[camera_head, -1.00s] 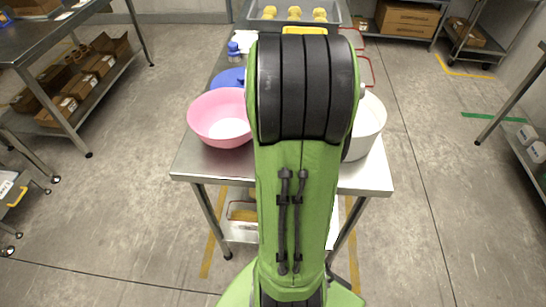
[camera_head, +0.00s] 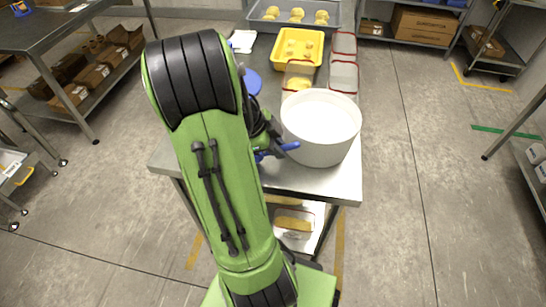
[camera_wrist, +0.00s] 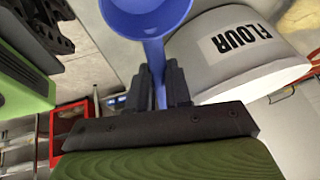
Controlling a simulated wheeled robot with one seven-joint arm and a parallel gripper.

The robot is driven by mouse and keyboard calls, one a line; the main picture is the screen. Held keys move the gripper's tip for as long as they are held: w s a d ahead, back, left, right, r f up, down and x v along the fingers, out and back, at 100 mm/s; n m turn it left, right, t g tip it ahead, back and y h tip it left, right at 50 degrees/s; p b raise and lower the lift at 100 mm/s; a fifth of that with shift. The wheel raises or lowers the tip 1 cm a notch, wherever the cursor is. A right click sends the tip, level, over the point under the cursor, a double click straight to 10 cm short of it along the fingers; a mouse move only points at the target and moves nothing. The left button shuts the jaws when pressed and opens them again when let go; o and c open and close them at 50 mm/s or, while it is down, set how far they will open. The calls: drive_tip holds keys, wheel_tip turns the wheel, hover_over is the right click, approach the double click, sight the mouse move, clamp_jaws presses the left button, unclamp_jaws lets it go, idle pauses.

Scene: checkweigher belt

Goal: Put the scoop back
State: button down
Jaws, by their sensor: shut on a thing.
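The blue scoop (camera_wrist: 150,22) is in my gripper (camera_wrist: 161,88); in the wrist view the jaws close on its handle and its bowl points to the top of the picture. Small blue parts of it (camera_head: 290,146) show in the head view beside my wrist. The white flour tub (camera_head: 321,125) stands open on the steel table, just right of my gripper. Its label reads FLOUR in the wrist view (camera_wrist: 242,40), close to the scoop's right. The scoop is outside the tub. My arm hides much of the gripper in the head view.
A blue round thing (camera_head: 252,83) is partly behind my arm. A grey tray (camera_head: 262,22) holds dough at the back. The table's front right corner (camera_head: 340,185) is bare.

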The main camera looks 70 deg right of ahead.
drive_tip(key=shift+f+b, duration=0.3)
drive_tip(key=shift+f, duration=1.15)
drive_tip(key=shift+f, duration=0.2)
drive_tip(key=c, duration=1.1)
unclamp_jaws()
drive_tip(key=shift+r, duration=0.1)
drive_tip(key=shift+o, duration=0.2)
